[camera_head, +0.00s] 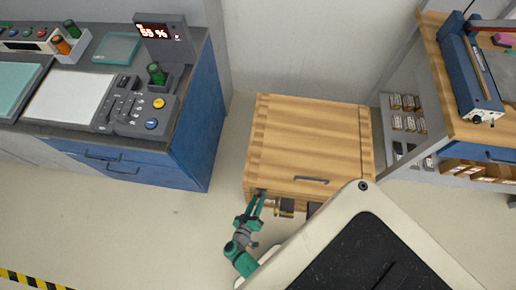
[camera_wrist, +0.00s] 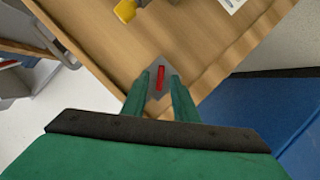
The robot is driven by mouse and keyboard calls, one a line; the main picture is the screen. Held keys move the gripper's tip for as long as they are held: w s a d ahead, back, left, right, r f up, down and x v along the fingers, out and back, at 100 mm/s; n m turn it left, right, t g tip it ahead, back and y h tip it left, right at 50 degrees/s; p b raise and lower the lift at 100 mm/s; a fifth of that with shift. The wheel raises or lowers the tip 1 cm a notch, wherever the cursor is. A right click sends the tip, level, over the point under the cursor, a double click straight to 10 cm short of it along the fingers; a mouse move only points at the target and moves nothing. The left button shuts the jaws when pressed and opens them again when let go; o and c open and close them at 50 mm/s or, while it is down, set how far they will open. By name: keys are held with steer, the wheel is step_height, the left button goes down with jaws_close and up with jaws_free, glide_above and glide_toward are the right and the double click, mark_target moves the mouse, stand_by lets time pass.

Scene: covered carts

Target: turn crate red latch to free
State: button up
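The wooden crate (camera_head: 308,135) stands on the floor between the blue console and the shelf bench, with a dark handle (camera_head: 311,180) on its lid. In the wrist view, its wooden face (camera_wrist: 110,50) carries a red latch (camera_wrist: 160,78) on a grey diamond-shaped plate. My gripper (camera_head: 260,195) is at the crate's front left corner. In the wrist view, my gripper's two green fingers (camera_wrist: 160,92) are apart, one on each side of the red latch. I cannot tell whether they touch it. The latch itself is hidden or too small in the head view.
A blue console (camera_head: 200,130) with buttons and a lit display stands left of the crate. A wooden-topped bench (camera_head: 440,60) with shelves stands at the right. A yellow part (camera_wrist: 126,10) sticks out from the crate face.

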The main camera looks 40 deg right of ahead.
steer(key=shift+w+d+f, duration=0.1)
steer(key=shift+d, duration=0.1)
jaws_close()
